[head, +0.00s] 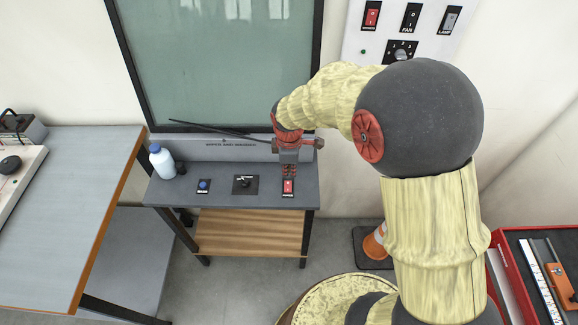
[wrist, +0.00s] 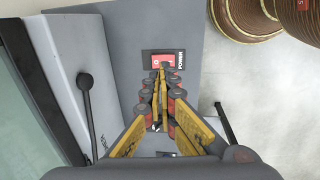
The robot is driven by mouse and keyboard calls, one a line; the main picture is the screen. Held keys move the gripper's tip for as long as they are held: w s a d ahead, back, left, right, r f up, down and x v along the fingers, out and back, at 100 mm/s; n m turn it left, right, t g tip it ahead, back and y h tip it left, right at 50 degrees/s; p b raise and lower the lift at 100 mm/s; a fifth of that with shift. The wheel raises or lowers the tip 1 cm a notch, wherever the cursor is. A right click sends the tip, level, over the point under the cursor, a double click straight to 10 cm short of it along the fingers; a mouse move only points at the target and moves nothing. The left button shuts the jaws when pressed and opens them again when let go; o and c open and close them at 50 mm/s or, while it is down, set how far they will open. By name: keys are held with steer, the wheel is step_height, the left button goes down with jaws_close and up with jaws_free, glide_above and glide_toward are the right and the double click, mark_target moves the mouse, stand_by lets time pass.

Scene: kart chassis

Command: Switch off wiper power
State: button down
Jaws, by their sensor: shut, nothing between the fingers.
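The red rocker switch (head: 288,187) sits on a black plate at the right end of the grey wiper-and-washer bench top. In the wrist view the switch (wrist: 168,61) shows red with the label POWER beside it. My gripper (head: 289,173) points down at the switch, over the bench. In the wrist view its closed, empty fingertips (wrist: 161,70) reach the switch's near edge and overlap part of it. I cannot tell whether they touch it. Which side of the rocker is pressed in is also unclear.
Left of the switch are a black knob (head: 244,183) and a blue button (head: 203,185). A bottle (head: 162,161) stands at the bench's left end. A wall panel (head: 364,50) carries other switches, including another red one.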

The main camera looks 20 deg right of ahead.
mark_target(289, 185)
steer(key=f, duration=0.2)
steer(key=f+b, duration=0.1)
steer(key=f, duration=0.2)
steer(key=w+f+b, duration=0.1)
steer(key=f, duration=0.1)
steer(key=shift+d+f, duration=0.15)
steer(key=shift+f, duration=0.2)
